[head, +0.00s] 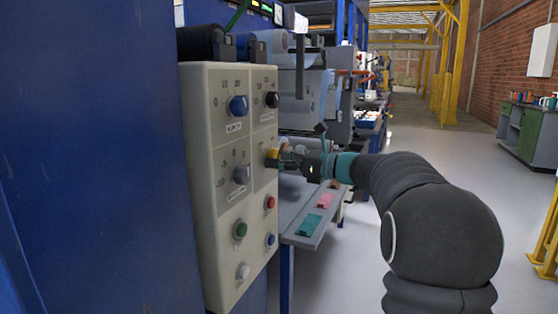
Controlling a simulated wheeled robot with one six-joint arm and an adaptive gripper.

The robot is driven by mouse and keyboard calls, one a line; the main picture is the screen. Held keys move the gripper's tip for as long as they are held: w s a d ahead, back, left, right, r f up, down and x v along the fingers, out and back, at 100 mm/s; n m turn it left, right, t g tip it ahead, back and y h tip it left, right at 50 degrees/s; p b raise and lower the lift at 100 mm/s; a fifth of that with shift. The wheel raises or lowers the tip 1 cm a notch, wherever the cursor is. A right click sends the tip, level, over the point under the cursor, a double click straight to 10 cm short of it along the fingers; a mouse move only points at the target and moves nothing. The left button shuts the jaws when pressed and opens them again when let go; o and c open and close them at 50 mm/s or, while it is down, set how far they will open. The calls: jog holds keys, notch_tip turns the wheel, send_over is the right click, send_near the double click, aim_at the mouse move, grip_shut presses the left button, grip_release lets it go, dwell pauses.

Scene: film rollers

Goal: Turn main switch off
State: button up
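A cream control panel (205,185) stands upright at the left, in front of a blue machine wall. It carries a blue rotary knob (238,106), a black knob (271,100) and a grey knob (240,175), with scale marks and small labels. The labels are too small to read, so I cannot tell which is the main switch. My gripper (277,158) reaches in from the right to the middle-right field of the panel, right of the grey knob. Its fingers hide any control there. I cannot tell whether they touch or grip something.
Lower on the panel are a green button (240,230), a red button (270,202), a blue button (270,240) and a white button (242,271). A grey table (296,238) with coloured pads stands behind my gripper. Open floor lies to the right.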

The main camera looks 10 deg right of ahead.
jog(key=shift+n+b, duration=0.3)
jog(key=shift+w+n+b, duration=0.1)
jog(key=shift+n+b, duration=4.9)
jog(key=shift+n, duration=1.6)
jog(key=o, duration=1.2)
jog(key=shift+c, duration=0.2)
jog(key=shift+d, duration=0.1)
